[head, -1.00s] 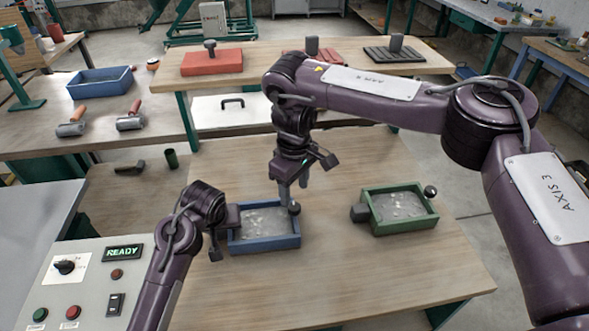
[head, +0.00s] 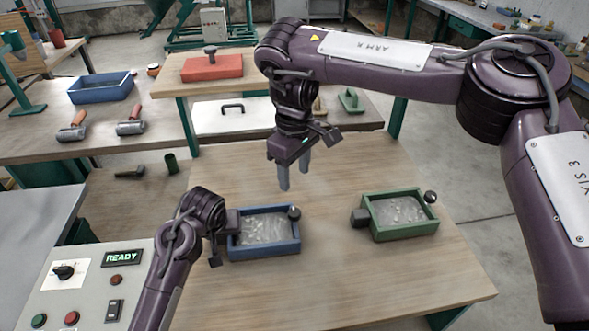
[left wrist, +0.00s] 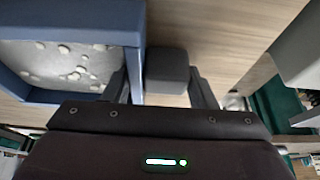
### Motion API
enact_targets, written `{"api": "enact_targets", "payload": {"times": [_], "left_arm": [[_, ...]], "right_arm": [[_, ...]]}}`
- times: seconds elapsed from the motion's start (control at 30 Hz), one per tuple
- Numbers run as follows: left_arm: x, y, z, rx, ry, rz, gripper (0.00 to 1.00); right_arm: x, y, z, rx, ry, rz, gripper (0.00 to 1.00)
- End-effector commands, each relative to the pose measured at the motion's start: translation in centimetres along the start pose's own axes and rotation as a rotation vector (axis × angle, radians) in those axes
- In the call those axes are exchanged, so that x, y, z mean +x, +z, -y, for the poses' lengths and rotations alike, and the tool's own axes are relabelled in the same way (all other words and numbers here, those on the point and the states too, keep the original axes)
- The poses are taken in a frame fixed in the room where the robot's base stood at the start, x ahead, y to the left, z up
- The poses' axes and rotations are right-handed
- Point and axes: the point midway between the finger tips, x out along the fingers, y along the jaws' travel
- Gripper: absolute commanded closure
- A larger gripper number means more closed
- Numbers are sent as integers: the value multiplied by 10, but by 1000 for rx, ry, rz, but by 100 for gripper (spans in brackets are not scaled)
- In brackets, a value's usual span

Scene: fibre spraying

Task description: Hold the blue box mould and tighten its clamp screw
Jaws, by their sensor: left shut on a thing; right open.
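The blue box mould (head: 265,245) stands on the near wooden table with grey, wet-looking material inside. Its clamp screw, a dark round knob (head: 294,213), sits at its far right corner. A dark grey block (left wrist: 167,66) juts from the mould's side. My left gripper (head: 220,232) is at the mould's left side, and the left wrist view shows its fingers on either side of the block. My right gripper (head: 294,181) is open and empty, pointing down just above and behind the knob, apart from it.
A similar green box mould (head: 402,232) with its own knob stands to the right on the same table. The control panel (head: 85,285) reading READY is at the front left. Behind are a blue tray (head: 100,92), rollers (head: 131,126) and a red block (head: 211,68). Table front is clear.

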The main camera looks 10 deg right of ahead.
Motion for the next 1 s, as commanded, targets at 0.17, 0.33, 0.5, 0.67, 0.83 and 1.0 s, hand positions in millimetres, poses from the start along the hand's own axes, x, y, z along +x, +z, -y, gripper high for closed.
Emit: {"api": "enact_targets", "payload": {"times": [0.17,0.33,0.5,0.67,0.83,1.0], "left_arm": [[0,0,0,0,0,1,29],[0,0,0,0,0,1,23],[-1,0,0,0,0,0,23],[-18,0,-1,-1,3,-2,23],[-54,-1,-1,-2,3,-4,23],[-89,0,0,-1,2,-2,23]], "right_arm": [[0,0,0,0,0,0,48],[0,0,0,0,0,0,48],[0,0,0,0,0,0,48],[0,0,0,0,0,0,48],[0,0,0,0,0,0,48],[0,0,0,0,0,0,48]]}}
